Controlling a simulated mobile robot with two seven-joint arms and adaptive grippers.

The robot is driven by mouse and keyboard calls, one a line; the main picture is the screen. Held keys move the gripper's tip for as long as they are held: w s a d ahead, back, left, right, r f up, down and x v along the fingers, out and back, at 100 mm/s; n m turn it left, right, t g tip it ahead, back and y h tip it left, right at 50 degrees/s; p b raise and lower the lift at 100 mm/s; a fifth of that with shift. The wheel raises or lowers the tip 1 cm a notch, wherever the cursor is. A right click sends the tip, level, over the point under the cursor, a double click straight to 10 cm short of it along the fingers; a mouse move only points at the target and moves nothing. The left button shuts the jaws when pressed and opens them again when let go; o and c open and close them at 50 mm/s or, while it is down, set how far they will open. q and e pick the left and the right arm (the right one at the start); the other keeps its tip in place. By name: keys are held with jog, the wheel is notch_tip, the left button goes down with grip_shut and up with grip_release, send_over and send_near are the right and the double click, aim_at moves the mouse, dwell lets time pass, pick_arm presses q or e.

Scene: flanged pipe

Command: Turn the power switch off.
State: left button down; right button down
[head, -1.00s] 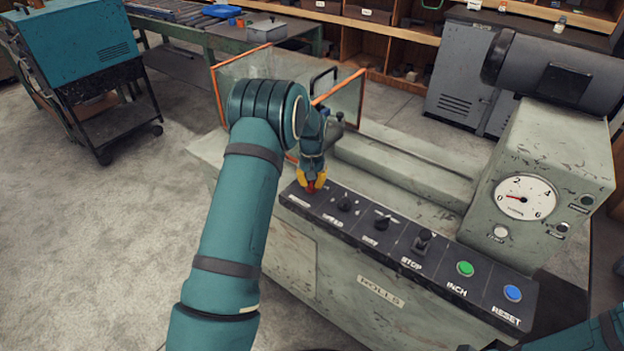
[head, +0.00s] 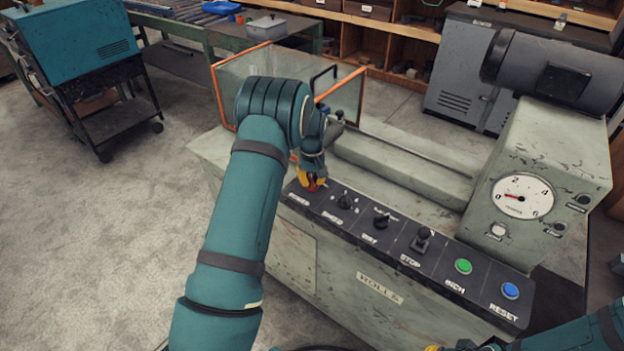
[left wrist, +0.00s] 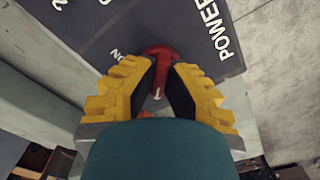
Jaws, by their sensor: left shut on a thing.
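The power switch is a red rotary knob (left wrist: 160,56) on the dark control panel (head: 335,222), at its left end above the POWER label. In the left wrist view, the words POWER and ON are on the panel around it, and a white mark shows on the knob. My left gripper (left wrist: 158,85) has its yellow fingers shut on the knob, one on each side. In the head view the left gripper (head: 312,181) hides most of the knob. A yellow bit of my right gripper (head: 433,348) shows at the bottom edge; its fingers are out of view.
Right of the power switch the panel carries black knobs (head: 345,201), a stop lever (head: 422,238), a green button (head: 463,266) and a blue button (head: 511,290). A clear orange-edged guard (head: 240,85) stands behind my left arm. A gauge (head: 522,197) is at the right.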

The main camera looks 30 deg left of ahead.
aim_at(312, 179)
pick_arm(q)
jog(key=shift+f, duration=0.1)
jog(key=c, duration=1)
grip_release()
notch_tip(312, 179, up, 12)
jog(key=shift+r, duration=0.1)
